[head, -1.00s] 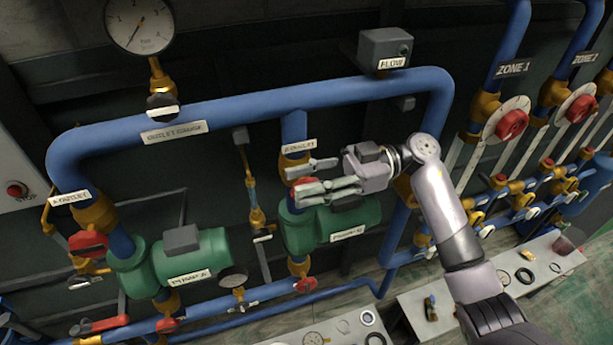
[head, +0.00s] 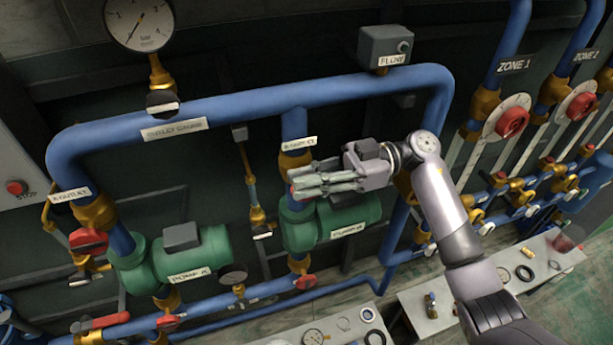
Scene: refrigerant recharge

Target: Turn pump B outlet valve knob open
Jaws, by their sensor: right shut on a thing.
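The pump B outlet valve sits on the vertical blue pipe above the green pump B (head: 340,222), below the B outlet label (head: 299,144). Its brass body (head: 293,162) shows above my right gripper (head: 298,182). My right gripper comes in from the right, with its fingers closed together on the red valve knob (head: 291,189). The fingers hide most of the knob, so its angle cannot be told. My left gripper is not in view.
Pump A (head: 185,258) with its red outlet knob (head: 88,241) stands at the left. A blue pipe (head: 240,106) runs across above both pumps. Zone valves (head: 510,122) line the right wall. A bench (head: 430,305) with small parts is at lower right.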

